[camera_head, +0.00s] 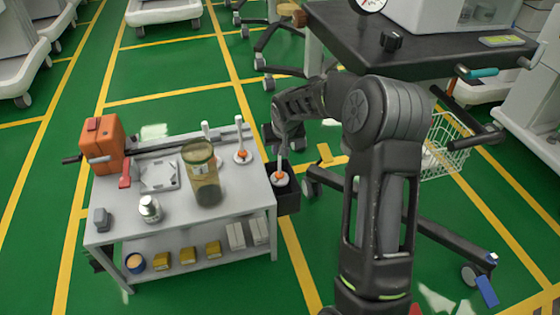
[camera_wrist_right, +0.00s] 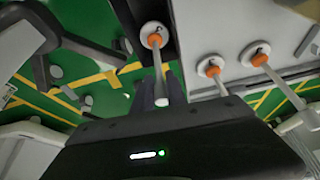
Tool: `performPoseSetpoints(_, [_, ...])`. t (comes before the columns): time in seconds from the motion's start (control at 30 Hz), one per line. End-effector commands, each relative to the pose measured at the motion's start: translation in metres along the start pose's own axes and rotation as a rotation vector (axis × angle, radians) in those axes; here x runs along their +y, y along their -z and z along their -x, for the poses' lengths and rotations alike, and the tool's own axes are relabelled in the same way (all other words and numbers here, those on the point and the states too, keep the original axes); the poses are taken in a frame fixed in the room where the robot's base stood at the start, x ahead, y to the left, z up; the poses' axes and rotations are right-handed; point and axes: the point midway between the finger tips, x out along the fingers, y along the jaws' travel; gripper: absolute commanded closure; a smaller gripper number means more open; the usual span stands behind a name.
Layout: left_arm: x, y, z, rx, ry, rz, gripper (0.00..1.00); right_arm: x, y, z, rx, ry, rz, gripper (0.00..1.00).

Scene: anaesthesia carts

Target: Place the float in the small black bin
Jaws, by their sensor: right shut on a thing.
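The float (camera_head: 281,179) is a pale rod with a white and orange disc at its lower end. My right gripper (camera_head: 284,138) is shut on its rod and holds it upright, disc down, at the mouth of the small black bin (camera_head: 289,200). The bin is attached at the right side of the grey cart. In the right wrist view, the float's disc (camera_wrist_right: 154,36) shows against the dark bin (camera_wrist_right: 172,14), beyond my right gripper (camera_wrist_right: 162,88). Whether the disc touches the bin is unclear. My left gripper is out of view.
Two similar floats stand on the grey cart (camera_head: 225,208), one at its right back corner (camera_head: 242,155). A tall jar (camera_head: 202,175), an orange device (camera_head: 102,146) and a small bottle (camera_head: 149,209) are also there. A dark-topped cart (camera_head: 430,50) stands behind my right arm.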

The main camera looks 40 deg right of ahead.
Motion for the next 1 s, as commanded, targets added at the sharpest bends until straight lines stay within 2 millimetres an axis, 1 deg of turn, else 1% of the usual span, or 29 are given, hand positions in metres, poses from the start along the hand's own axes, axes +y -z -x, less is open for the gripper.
performPoseSetpoints(0.03, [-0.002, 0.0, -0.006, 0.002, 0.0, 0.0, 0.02, 0.0, -0.005, -0.011, -0.002, -0.001, 0.0, 1.0])
performPoseSetpoints(0.2, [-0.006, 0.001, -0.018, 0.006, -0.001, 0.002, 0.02, 0.0, -0.018, -0.039, -0.002, 0.0, 0.0, 1.0])
performPoseSetpoints(0.3, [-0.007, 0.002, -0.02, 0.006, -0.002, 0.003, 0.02, 0.0, -0.021, -0.048, -0.001, 0.0, 0.0, 1.0])
performPoseSetpoints(0.6, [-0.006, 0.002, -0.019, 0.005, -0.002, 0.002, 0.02, 0.0, -0.021, -0.048, 0.0, 0.0, 0.0, 1.0])
performPoseSetpoints(0.73, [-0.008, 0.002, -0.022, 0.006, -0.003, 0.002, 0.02, 0.0, -0.023, -0.052, -0.001, 0.0, 0.0, 1.0])
performPoseSetpoints(0.77, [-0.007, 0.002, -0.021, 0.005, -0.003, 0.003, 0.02, 0.0, -0.023, -0.051, -0.001, 0.0, 0.0, 0.81])
performPoseSetpoints(1.0, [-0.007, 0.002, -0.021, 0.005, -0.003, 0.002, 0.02, 0.0, -0.023, -0.051, -0.001, 0.0, 0.0, 0.62])
